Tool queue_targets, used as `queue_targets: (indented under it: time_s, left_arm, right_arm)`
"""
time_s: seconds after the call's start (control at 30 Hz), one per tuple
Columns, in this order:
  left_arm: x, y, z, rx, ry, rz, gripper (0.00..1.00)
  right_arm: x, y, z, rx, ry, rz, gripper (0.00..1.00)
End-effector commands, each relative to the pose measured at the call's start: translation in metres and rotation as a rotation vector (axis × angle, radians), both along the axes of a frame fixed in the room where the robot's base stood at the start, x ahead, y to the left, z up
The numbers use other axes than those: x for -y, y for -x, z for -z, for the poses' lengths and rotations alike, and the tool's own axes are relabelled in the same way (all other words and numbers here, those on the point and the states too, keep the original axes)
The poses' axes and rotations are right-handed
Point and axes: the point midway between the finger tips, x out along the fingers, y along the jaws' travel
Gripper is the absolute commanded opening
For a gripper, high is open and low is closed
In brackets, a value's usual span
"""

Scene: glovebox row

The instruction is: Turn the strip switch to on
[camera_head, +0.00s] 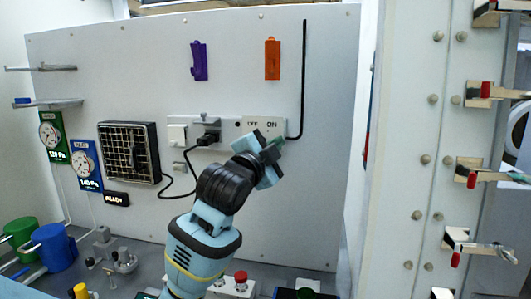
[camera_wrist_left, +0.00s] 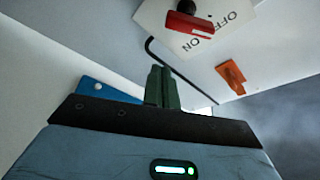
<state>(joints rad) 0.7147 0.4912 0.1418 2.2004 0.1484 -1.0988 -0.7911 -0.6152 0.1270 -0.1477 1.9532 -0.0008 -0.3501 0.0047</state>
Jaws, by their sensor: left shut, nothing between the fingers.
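The power strip (camera_head: 180,119) is mounted on the pale back wall. Its white plate (camera_head: 252,125) is lettered OFF on the left and ON on the right; the plate also shows in the left wrist view (camera_wrist_left: 153,14). There, a red switch piece (camera_wrist_left: 188,25) with a dark round part sits beside the lettering; I cannot tell its setting. My left gripper (camera_head: 274,144) is just below the ON lettering in the head view and hides the plate's lower part. Its dark green fingers (camera_wrist_left: 162,86) are together and empty, apart from the red piece in the wrist view.
A black plug (camera_head: 208,133) with a cable is in the strip. A black grille (camera_head: 129,152) and gauges are to the left. Purple (camera_head: 199,61) and orange (camera_head: 272,59) pieces hang above. A red button (camera_head: 241,276) is on the bench below.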

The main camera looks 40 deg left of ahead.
Motion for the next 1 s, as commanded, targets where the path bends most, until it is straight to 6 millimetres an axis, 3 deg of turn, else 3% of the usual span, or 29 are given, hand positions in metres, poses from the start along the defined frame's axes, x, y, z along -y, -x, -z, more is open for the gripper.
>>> queue_targets:
  time_s: [0.1, 0.5, 1.0]
  left_arm:
    - [-0.003, -0.015, -0.003, 0.000, 0.002, 0.000, 0.00]
    - [-0.032, 0.002, 0.017, 0.000, 0.001, 0.000, 0.00]
    - [-0.034, 0.003, 0.019, -0.005, -0.009, 0.000, 0.00]
  right_arm:
    - [0.000, -0.001, -0.001, 0.003, 0.001, 0.000, 0.37]
    - [0.001, -0.004, -0.004, 0.011, 0.001, 0.000, 0.37]
    - [0.001, -0.003, -0.003, 0.009, 0.002, 0.000, 0.37]
